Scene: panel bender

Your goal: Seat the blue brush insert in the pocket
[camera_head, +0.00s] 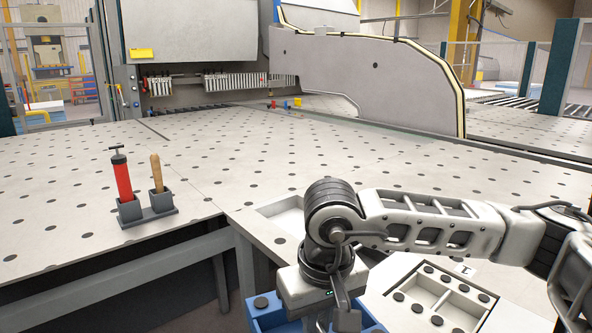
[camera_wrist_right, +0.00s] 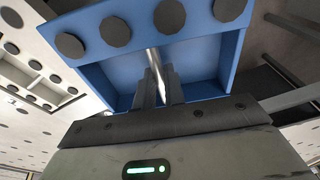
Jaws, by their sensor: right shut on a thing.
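The blue brush insert (camera_head: 266,312) shows at the bottom of the head view, low in front of the table edge, partly hidden behind my right gripper (camera_head: 342,318). In the right wrist view the blue insert (camera_wrist_right: 120,67) is an open frame with several dark round brushes on its rim. My right gripper (camera_wrist_right: 163,84) is shut on a thin metal rib in the middle of the insert. An empty rectangular pocket (camera_head: 290,217) lies in the table top behind my right wrist, which partly covers it. My left gripper is not in view.
A white insert (camera_head: 437,303) with several dark brushes lies to the right; it also shows in the right wrist view (camera_wrist_right: 22,72). A grey holder (camera_head: 150,216) with a red-bodied tool (camera_head: 122,180) and a wooden-handled tool (camera_head: 157,172) stands left. The perforated table (camera_head: 230,165) is otherwise mostly clear.

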